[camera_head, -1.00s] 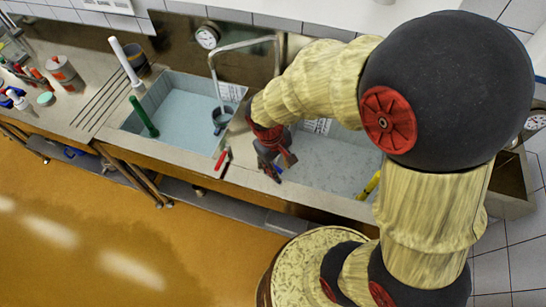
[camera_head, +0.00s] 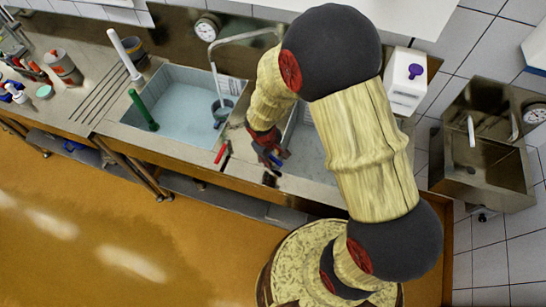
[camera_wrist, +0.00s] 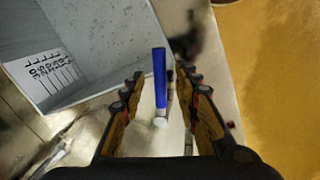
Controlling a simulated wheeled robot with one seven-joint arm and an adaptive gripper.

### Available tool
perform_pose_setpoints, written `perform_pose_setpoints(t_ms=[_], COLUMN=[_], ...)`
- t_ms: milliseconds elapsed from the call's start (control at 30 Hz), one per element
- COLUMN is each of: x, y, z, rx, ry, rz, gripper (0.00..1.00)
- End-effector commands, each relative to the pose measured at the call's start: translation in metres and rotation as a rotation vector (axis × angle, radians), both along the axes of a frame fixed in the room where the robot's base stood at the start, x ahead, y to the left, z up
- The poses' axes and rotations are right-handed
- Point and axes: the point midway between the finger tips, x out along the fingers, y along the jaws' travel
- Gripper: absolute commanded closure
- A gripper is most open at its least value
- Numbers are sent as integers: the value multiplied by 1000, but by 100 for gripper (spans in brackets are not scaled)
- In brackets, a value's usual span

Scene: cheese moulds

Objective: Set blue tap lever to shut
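The blue tap lever (camera_wrist: 159,78) shows in the wrist view as a straight blue bar with a pale round end at its lower tip. It lies between the two fingers of my gripper (camera_wrist: 160,86), which is open. I see a gap on the left of the lever and a narrower one on the right; I cannot tell how deep the lever sits between the fingers. In the head view my gripper (camera_head: 273,160) is low over the front edge of the counter, beside the sinks. The blue lever cannot be made out there.
A red lever (camera_head: 221,152) stands on the counter edge left of my gripper. The left sink (camera_head: 178,106) has a green-handled tool in it. The right sink (camera_head: 306,155) is partly behind my arm. A white container (camera_head: 408,80) and a small basin (camera_head: 483,178) stand at right.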

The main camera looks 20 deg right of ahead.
Motion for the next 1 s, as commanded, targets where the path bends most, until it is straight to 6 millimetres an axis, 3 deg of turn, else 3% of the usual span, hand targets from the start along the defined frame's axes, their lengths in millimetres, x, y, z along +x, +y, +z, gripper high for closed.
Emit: perform_pose_setpoints(t_ms=[300, 833, 1000], x=[0, 0, 0], y=[-1, 0, 0], z=[-3, -3, -3], rx=[0, 0, 0], ry=[0, 0, 0], rz=[0, 0, 0], gripper=[68, 99, 100])
